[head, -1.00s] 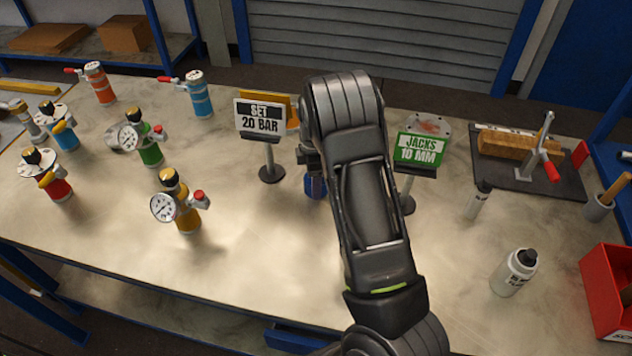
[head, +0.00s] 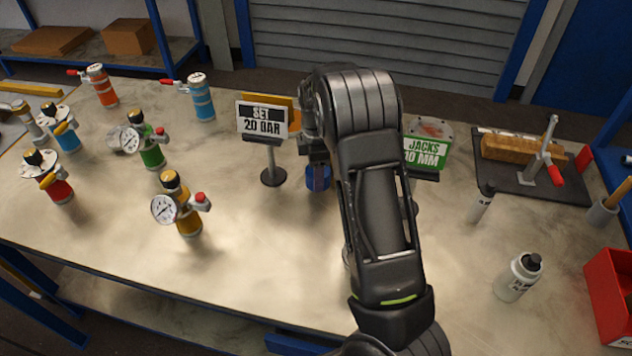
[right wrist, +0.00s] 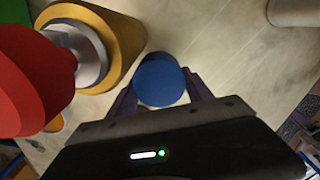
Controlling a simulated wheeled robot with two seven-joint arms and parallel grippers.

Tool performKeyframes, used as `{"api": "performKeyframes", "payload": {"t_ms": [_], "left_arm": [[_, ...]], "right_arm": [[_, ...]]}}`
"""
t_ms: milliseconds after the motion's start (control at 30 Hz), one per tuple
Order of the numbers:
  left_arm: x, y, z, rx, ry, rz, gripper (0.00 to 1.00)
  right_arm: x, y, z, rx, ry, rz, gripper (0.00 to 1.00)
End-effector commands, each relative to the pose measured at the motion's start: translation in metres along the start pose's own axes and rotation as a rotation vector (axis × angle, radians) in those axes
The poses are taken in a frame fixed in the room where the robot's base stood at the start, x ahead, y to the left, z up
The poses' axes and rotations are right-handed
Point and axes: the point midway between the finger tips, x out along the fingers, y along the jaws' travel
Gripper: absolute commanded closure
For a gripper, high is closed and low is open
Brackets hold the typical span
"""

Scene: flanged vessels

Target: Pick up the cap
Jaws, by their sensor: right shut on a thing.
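The cap (head: 318,183) is a short, round blue piece near the middle of the table, right of the SET 20 BAR sign. In the right wrist view the cap (right wrist: 160,80) shows as a blue disc between the two fingers. My right gripper (right wrist: 160,95) is shut on it. In the head view my right gripper (head: 317,165) points down over the cap, partly hidden by my own arm. I cannot tell whether the cap is clear of the table. My left gripper is not in view.
The SET 20 BAR sign (head: 264,118) stands close left of my gripper, and the JACKS 10 MM sign (head: 425,152) stands right of my arm. Several flanged vessels with gauges, such as a yellow one (head: 187,215), stand at left. The front middle of the table (head: 260,270) is clear.

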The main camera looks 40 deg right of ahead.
Motion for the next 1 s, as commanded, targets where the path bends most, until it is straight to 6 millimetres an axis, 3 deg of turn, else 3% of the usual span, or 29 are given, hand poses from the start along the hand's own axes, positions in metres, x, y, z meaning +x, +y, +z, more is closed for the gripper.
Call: {"api": "performKeyframes", "payload": {"t_ms": [400,600,800,1000], "left_arm": [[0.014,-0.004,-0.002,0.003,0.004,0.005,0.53],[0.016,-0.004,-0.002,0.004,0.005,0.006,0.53],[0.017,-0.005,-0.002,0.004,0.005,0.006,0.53],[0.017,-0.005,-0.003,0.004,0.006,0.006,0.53]], "right_arm": [[-0.086,0.001,0.0,0.001,0.001,0.004,0.8],[-0.119,0.001,0.0,0.0,0.0,0.003,0.8],[-0.134,0.0,0.0,0.001,0.0,0.001,0.8],[-0.138,0.0,0.0,0.001,0.0,-0.001,0.8]]}}
